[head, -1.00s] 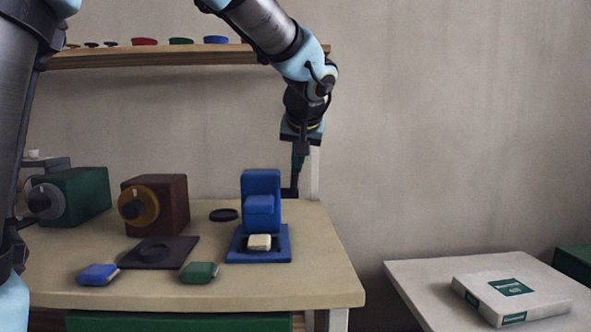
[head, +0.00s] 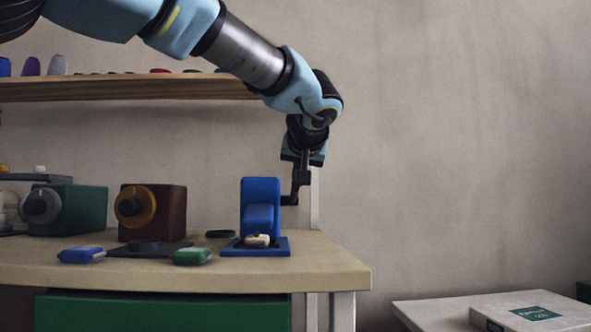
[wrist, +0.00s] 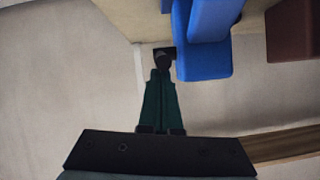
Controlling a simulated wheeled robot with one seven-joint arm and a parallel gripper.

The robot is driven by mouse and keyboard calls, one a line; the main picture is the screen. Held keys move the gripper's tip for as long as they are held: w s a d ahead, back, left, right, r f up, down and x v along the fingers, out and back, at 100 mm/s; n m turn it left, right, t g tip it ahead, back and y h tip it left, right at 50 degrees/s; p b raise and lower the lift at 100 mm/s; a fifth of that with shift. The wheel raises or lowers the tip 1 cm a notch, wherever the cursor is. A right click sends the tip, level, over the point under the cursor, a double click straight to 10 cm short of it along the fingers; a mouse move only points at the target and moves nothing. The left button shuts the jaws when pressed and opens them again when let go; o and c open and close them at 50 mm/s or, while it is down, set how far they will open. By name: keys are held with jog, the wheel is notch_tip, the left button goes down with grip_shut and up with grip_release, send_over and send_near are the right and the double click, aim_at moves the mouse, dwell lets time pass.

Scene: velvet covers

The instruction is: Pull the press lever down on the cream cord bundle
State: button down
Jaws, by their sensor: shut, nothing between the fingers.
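The blue press (head: 261,190) stands upright on the tabletop near its right end, with a blue ram block (head: 259,217) on its front. The cream cord bundle (head: 257,240) lies on the press's base under the ram, with a gap between them. The dark press lever (head: 289,200) sticks out at the press's right side, and its end (wrist: 164,58) shows in the wrist view beside the blue body. My gripper (head: 301,188) is shut and empty, pointing down. Its tips (wrist: 159,74) are right at the lever's end; I cannot tell whether they touch.
A brown box with an orange dial (head: 170,212) and a green box with a grey dial (head: 80,207) stand left of the press. Blue (head: 80,255) and green (head: 192,256) blocks lie in front. A shelf (head: 130,89) runs behind. A low white table (head: 420,315) is at right.

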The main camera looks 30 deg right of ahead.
jog(key=shift+s+a+f+b, duration=0.1)
jog(key=shift+s+f+b, duration=0.1)
jog(key=shift+f+b, duration=0.85)
jog(key=shift+r, duration=0.3)
